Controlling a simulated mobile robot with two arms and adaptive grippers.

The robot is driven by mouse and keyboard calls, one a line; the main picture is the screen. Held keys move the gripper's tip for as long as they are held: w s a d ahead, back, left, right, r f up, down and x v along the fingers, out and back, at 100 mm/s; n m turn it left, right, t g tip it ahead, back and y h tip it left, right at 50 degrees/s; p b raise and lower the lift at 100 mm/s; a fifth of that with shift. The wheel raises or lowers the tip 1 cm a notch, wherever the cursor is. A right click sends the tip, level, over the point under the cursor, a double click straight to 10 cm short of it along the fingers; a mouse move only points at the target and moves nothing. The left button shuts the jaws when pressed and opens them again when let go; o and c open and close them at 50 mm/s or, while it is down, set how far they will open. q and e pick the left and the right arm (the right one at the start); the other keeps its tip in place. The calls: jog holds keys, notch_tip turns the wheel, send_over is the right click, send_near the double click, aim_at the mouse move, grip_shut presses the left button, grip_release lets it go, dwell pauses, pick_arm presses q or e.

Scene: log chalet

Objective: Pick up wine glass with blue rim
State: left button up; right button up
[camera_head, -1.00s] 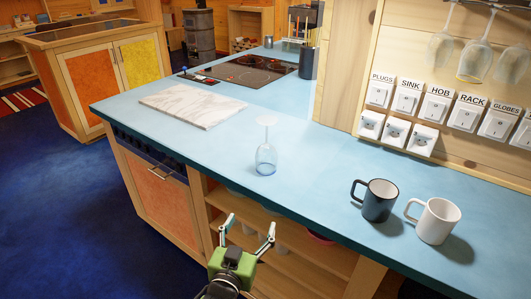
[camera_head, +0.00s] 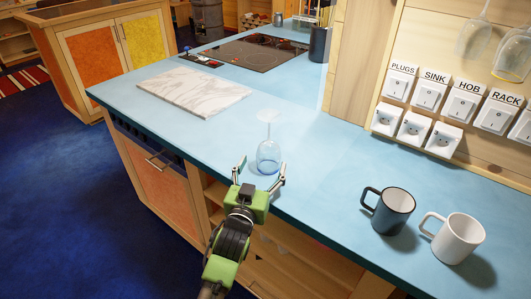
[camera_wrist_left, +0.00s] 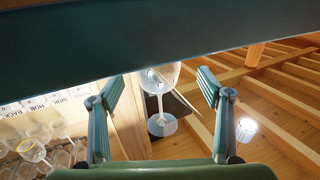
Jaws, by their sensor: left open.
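The clear wine glass with the blue rim (camera_head: 268,158) stands upside down on the blue counter (camera_head: 330,180), near its front edge. Its foot is on top and its blue-tinted rim is down. My left gripper (camera_head: 261,174) is open and empty at the counter's front edge. Its two fingertips show to the left and right of the glass's lower part, apart from it. In the left wrist view the glass (camera_wrist_left: 161,124) shows between the open fingers (camera_wrist_left: 160,88), beyond the counter edge, which hides part of its bowl. My right gripper is not in view.
A dark mug (camera_head: 388,210) and a white mug (camera_head: 457,238) stand on the counter to the right. A marble board (camera_head: 208,92) and a hob (camera_head: 255,52) lie farther back. Glasses (camera_head: 473,40) hang at the upper right. The counter around the glass is clear.

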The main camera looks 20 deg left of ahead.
aim_at(268, 155)
pick_arm(q)
jog(key=shift+w+r, duration=0.1)
jog(key=shift+w, duration=0.8)
jog(key=w, duration=0.1)
jog(key=w+p, duration=0.1)
jog(key=w, duration=0.1)
jog(key=shift+w+d+f, duration=0.1)
jog(key=shift+w+f, duration=0.05)
jog(key=shift+f, duration=0.05)
jog(key=shift+w, duration=0.25)
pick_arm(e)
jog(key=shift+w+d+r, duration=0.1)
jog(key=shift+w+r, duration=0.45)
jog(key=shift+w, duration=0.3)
pick_arm(q)
jog(key=c, duration=1.3)
